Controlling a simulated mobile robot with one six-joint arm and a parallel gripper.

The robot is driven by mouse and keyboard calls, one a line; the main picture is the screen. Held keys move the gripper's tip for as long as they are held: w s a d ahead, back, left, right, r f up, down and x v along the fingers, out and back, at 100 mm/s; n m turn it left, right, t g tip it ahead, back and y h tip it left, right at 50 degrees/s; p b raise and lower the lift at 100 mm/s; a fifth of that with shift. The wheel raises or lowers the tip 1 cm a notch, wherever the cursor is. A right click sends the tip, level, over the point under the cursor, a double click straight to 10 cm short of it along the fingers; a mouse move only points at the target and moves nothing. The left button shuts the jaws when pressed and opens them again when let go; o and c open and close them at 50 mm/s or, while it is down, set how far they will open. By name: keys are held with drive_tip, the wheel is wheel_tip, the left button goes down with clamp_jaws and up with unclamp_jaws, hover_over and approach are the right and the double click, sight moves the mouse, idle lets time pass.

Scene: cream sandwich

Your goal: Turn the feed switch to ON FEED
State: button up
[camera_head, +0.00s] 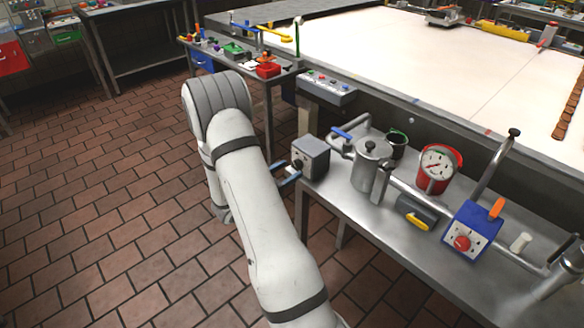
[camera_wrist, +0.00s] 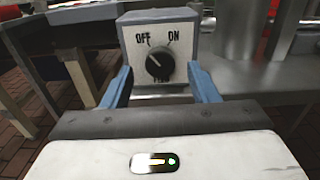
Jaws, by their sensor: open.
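The feed switch is a grey box (camera_head: 313,157) at the left end of the steel table. It also fills the upper middle of the wrist view (camera_wrist: 185,30), with OFF at left and ON at right on its face. Its round black knob (camera_wrist: 160,66) has a pale pointer mark aimed up and left, toward OFF. Lettering below the knob is mostly hidden by the knob. My gripper (camera_wrist: 160,72) is open, with one blue finger on each side of the knob and gaps between. In the head view my gripper (camera_head: 287,175) is in front of the box's left face.
A pale conveyor (camera_head: 400,60) lies behind. The tiled floor (camera_head: 90,200) at left is clear.

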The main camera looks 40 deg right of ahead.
drive_tip(key=shift+w+d, duration=0.1)
drive_tip(key=shift+d, duration=1.25)
drive_tip(key=shift+c, duration=0.5)
drive_tip(key=c, duration=0.9)
